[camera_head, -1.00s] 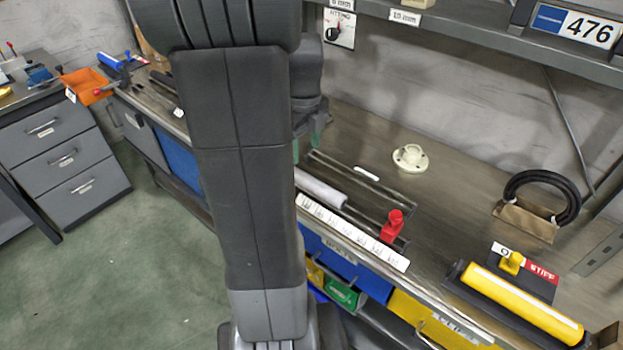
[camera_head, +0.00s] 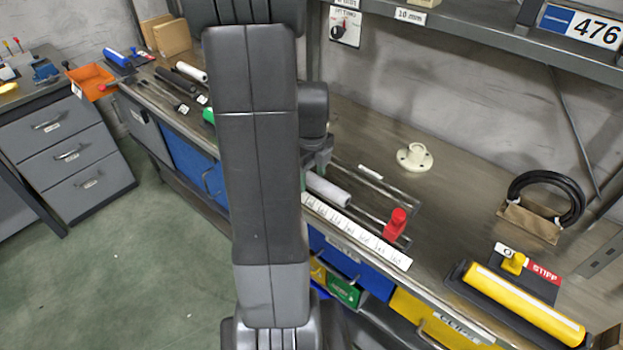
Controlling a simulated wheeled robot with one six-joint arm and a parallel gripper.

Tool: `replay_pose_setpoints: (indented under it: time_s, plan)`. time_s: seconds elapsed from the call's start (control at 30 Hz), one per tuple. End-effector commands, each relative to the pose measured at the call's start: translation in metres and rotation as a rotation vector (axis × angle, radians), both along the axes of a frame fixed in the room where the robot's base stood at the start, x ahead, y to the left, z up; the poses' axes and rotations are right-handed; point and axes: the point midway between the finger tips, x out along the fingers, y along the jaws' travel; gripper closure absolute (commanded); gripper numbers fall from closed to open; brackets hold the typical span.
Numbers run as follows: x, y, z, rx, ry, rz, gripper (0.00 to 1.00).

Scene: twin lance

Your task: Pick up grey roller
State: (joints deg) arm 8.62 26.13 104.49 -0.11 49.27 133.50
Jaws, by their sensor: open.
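A light grey roller (camera_head: 328,190) lies on the workbench at the near-left end of a pair of metal rails, behind a white scale strip. My arm hides its left end. My gripper (camera_head: 318,162) shows only partly behind my arm, with greenish fingertips pointing down. It is open, just above and behind the visible left part of the roller. I cannot tell whether the fingers touch it.
A red stop (camera_head: 396,224) stands at the right end of the rails. A cream flange (camera_head: 414,158), a black coil (camera_head: 545,196) and a yellow roller (camera_head: 525,305) are on the bench (camera_head: 450,200). A shelf (camera_head: 480,35) overhangs the back.

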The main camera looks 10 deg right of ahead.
Motion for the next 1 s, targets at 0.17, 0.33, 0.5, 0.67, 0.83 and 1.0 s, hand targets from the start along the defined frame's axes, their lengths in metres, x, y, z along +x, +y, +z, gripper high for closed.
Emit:
replay_pose_setpoints:
  time_s: [0.17,0.33,0.5,0.67,0.83,1.0]
  plan:
    - [0.0,0.0,0.0,0.0,0.0,0.0,0.7]
    - [0.0,0.0,0.001,0.0,-0.001,0.0,1.0]
    - [0.0,0.0,0.001,0.0,-0.001,0.0,1.0]
    - [0.001,0.0,0.004,0.0,-0.003,0.0,1.0]
    - [0.001,0.0,0.02,-0.001,-0.005,0.0,1.0]
    - [0.001,0.0,0.05,-0.001,-0.006,0.0,1.0]
